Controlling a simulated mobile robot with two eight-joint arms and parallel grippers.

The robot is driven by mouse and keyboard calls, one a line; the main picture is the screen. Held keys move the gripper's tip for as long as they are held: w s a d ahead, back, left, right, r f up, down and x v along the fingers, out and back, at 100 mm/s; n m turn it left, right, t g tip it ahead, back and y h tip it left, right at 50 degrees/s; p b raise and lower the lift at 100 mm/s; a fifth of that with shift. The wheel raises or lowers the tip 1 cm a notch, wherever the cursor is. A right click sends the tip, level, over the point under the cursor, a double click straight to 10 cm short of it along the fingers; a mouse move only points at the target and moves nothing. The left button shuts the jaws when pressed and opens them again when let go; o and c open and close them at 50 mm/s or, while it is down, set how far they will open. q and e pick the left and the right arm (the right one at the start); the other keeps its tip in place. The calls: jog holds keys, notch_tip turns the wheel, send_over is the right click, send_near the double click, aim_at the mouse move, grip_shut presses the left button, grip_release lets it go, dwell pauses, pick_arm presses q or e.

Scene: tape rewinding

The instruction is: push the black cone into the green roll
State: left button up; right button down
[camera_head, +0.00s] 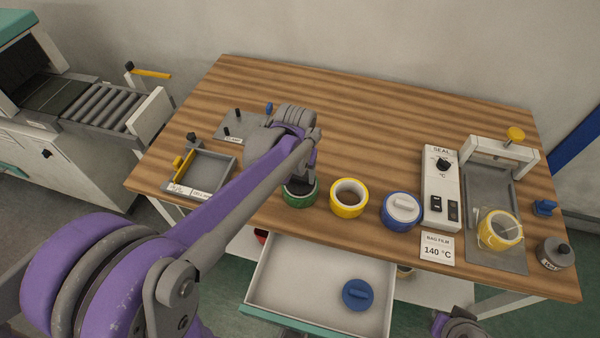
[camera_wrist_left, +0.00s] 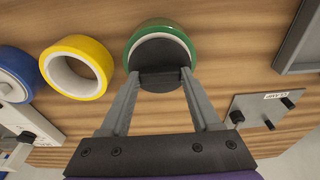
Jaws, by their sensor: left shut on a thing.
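The green roll (camera_head: 299,201) lies on the wooden table, left of the yellow roll. It also shows at the top of the left wrist view (camera_wrist_left: 162,27). The black cone (camera_wrist_left: 160,60) shows there as a dark round face inside the ring of the green roll; how deep it sits is hard to tell. My left gripper (camera_wrist_left: 160,82) is shut on the cone's dark grip, with a finger on each side. In the head view my left arm reaches over the roll, and the gripper and cone are largely hidden.
A yellow roll (camera_head: 348,199) and a blue roll (camera_head: 399,222) with a pale plug stand to the right. Further right are the sealer box (camera_head: 439,170) and a wrapped yellow roll (camera_head: 499,231). The table's back is clear.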

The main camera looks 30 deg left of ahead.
aim_at(300, 177)
pick_arm(q)
jog(key=shift+f, duration=0.15)
jog(key=o, duration=1.4)
jog(key=shift+r+p, duration=2.35)
jog(key=shift+r, duration=1.2)
